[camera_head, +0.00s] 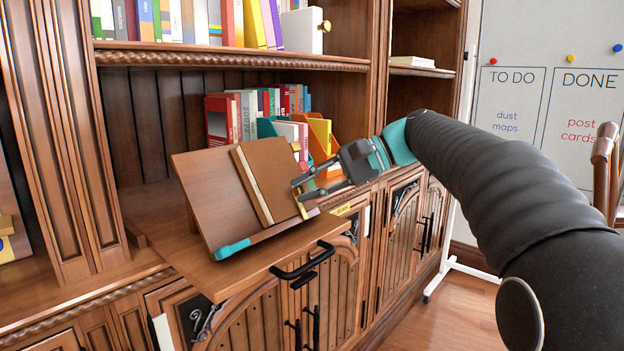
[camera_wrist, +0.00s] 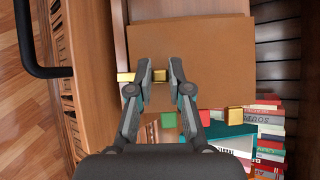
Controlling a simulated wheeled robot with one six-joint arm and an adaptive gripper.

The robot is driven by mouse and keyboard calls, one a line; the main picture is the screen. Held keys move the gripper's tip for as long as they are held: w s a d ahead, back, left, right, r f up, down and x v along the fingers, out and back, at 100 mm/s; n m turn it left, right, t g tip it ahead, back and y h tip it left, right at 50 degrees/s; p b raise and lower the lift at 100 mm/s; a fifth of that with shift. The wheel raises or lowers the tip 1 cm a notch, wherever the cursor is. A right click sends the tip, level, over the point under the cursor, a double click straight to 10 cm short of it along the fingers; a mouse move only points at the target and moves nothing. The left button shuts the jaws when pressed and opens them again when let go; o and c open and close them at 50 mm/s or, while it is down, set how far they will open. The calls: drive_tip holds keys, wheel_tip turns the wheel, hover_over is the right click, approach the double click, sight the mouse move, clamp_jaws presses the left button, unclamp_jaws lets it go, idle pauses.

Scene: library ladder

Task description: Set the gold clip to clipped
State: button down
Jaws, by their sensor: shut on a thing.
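A brown book (camera_head: 270,175) leans on a wooden book stand (camera_head: 205,190) on the pulled-out shelf; its cover also shows in the wrist view (camera_wrist: 190,60). The gold clip (camera_head: 301,209) is at the book's lower right edge, and in the wrist view gold (camera_wrist: 126,77) shows beside and between my fingertips. My gripper (camera_head: 301,190) is shut on the gold clip, with a small gap between its fingers (camera_wrist: 160,75). The fingers partly hide the clip, so I cannot tell its exact position.
Another gold piece (camera_head: 295,146) is at the book's upper right corner. Green (camera_wrist: 168,120) and red (camera_wrist: 202,117) tabs sit along the edge near my fingers. Books (camera_head: 270,105) stand behind. A black handle (camera_head: 303,262) juts from the shelf's front. Open floor lies right.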

drive_tip(key=shift+s+a+n+h, duration=0.1)
drive_tip(key=shift+n+h, duration=0.2)
drive_tip(key=shift+n, duration=0.1)
drive_tip(key=c, duration=1.1)
unclamp_jaws()
drive_tip(key=v, duration=1.2)
